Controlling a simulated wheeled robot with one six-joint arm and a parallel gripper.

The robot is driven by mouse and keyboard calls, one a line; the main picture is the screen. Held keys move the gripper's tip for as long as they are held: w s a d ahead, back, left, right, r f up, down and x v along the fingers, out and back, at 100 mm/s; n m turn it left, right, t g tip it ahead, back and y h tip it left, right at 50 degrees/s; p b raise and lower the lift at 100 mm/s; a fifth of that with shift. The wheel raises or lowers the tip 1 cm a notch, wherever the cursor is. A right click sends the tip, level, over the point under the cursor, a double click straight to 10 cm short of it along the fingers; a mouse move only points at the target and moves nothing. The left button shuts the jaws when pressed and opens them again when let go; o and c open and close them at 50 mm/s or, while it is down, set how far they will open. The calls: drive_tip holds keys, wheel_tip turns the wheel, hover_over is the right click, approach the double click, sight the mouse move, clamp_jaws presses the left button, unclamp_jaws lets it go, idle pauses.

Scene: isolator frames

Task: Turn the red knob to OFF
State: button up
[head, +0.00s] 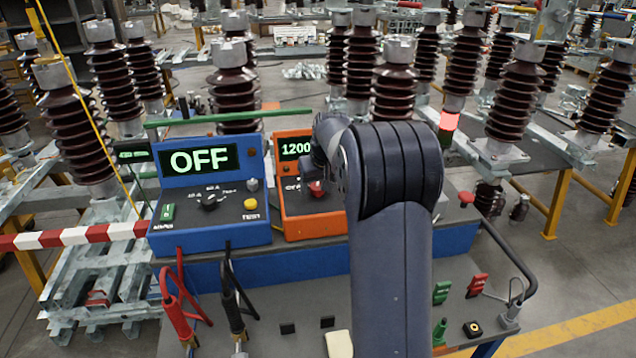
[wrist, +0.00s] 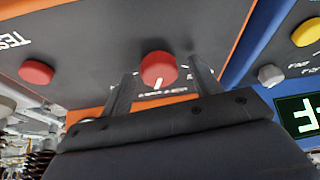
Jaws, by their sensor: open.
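The red knob (wrist: 158,68) is on the dark panel of the orange box, with a white pointer line on its lower side in the wrist view. My gripper (wrist: 164,72) is open, with one finger on each side of the knob. I cannot tell whether the fingers touch it. In the head view the red knob (head: 316,188) shows partly under my gripper and arm. The orange box (head: 293,225) has a display (head: 297,148) reading 1200, its right part hidden by my arm. The lettering around the knob is too small or covered to read.
A red button (wrist: 36,72) sits beside the knob, near the word TEST. A blue box (head: 215,240) with an OFF display (head: 198,160) stands left of the orange box. Red cables (head: 180,310) and black cables (head: 235,310) hang in front. Tall brown insulators (head: 232,90) stand behind.

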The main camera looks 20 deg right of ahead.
drive_tip(key=shift+c, duration=0.3)
drive_tip(key=c, duration=0.9)
drive_tip(key=shift+c, duration=0.2)
drive_tip(key=n+y, duration=0.1)
drive_tip(key=n, duration=0.3)
drive_tip(key=shift+d, duration=0.15)
drive_tip(key=n+g+y, duration=0.1)
drive_tip(key=n+y, duration=0.1)
drive_tip(key=n, duration=0.2)
drive_tip(key=shift+w+d, duration=0.1)
drive_tip(key=n+g+y+p, duration=0.1)
drive_tip(key=n+p, duration=0.1)
drive_tip(key=n, duration=0.2)
drive_tip(key=shift+w+r+n, duration=0.1)
drive_tip(key=shift+n, duration=0.3)
drive_tip(key=shift+w+n+g+p, duration=0.1)
drive_tip(key=shift+n+g+p, duration=0.55)
drive_tip(key=shift+n, duration=0.85)
